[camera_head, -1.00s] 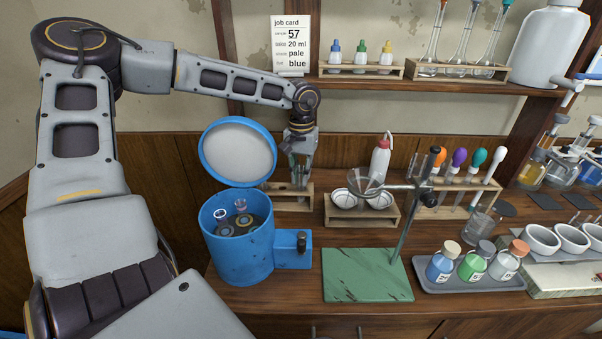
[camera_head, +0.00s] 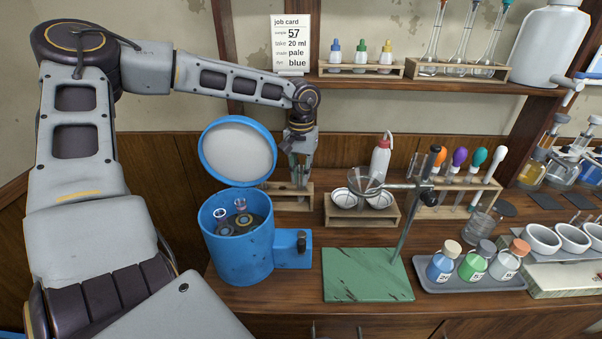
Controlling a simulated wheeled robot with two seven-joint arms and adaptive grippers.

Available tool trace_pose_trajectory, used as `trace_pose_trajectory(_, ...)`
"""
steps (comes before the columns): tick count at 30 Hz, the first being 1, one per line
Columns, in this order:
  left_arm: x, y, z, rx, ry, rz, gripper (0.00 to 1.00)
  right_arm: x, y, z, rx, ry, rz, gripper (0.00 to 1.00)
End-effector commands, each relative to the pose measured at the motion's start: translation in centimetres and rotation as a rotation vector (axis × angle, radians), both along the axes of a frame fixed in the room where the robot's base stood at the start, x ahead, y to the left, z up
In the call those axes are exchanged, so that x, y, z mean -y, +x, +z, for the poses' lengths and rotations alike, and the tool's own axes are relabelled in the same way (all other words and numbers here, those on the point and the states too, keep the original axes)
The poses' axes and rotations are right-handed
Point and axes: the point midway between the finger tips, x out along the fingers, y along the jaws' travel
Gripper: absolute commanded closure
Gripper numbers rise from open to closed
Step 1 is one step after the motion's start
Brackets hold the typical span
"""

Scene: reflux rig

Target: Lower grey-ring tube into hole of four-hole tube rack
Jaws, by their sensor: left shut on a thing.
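My left gripper (camera_head: 301,160) points down at the back of the bench, over the small wooden tube rack (camera_head: 296,204). Its fingers are shut on a thin clear tube (camera_head: 303,176), which hangs upright at the rack. The tube's ring is hidden by the fingers, and I cannot tell how deep the tube sits in a hole. The rack's left part is partly behind the blue centrifuge lid. My right gripper is not in view.
The blue centrifuge (camera_head: 236,248) stands in front with its lid (camera_head: 238,152) raised, close to the rack's left end. A wooden stand with white bowls (camera_head: 362,212) is right of the rack. A green-based clamp stand (camera_head: 366,274) stands in front. A shelf (camera_head: 420,82) is above right.

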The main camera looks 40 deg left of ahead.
Motion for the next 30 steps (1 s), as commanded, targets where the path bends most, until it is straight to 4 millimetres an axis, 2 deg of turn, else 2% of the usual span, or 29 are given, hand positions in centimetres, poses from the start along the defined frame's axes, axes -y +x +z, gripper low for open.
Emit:
trace_pose_trajectory(26,0.01,-0.03,-0.87,0.000,0.000,0.000,0.98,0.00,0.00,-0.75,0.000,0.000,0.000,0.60)
trace_pose_trajectory(27,0.01,-0.03,-0.87,0.000,0.000,0.000,0.79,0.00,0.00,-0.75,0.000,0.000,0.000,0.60)
trace_pose_trajectory(30,0.01,-0.03,-0.87,0.000,0.000,0.000,0.66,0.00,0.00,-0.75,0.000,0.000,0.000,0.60)
